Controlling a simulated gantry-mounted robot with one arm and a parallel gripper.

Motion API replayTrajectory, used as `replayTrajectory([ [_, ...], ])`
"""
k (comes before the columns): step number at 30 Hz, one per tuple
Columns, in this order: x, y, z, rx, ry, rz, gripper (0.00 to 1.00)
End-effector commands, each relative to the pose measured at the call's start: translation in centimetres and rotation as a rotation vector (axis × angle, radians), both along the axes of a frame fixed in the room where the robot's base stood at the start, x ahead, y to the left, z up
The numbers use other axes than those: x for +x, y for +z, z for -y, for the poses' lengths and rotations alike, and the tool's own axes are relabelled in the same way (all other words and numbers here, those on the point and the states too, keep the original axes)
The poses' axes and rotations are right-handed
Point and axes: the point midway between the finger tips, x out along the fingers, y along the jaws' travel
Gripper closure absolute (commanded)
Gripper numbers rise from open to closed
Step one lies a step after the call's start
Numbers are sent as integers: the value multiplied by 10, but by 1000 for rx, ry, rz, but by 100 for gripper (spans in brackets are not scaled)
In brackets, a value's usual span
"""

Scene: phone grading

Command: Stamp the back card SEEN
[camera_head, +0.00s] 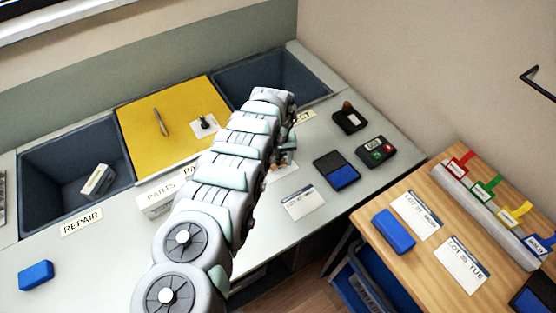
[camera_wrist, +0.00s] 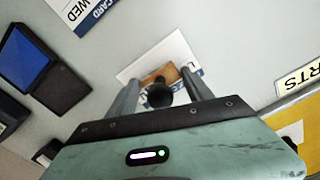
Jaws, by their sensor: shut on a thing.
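My gripper (camera_wrist: 160,82) is shut on a stamp with a round black knob and a wooden base (camera_wrist: 171,72). The stamp is over a white card (camera_wrist: 176,48) with blue print, which shows partly beneath it in the wrist view. I cannot tell whether the base touches the card. In the head view my arm hides most of this; an edge of the card (camera_head: 284,172) shows beside it. Another card (camera_head: 303,202) lies nearer the front; its "CARD WED" print (camera_wrist: 92,12) shows in the wrist view. The open ink pad (camera_head: 336,170), black and blue, lies to the right.
A black holder with a dark-handled item (camera_head: 349,117) and a small keypad device (camera_head: 376,151) stand at the right. A yellow mat (camera_head: 140,150) lies between two dark bins. A wooden side table (camera_head: 430,240) holds lot cards and colored tabs. A blue block (camera_head: 36,275) lies front left.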

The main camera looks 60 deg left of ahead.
Motion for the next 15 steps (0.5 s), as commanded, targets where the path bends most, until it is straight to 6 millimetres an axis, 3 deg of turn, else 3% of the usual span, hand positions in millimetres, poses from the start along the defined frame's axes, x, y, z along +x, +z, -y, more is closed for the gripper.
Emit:
replayTrajectory([
  [15, 0, -7, 0, 0, 0, 0, 66],
])
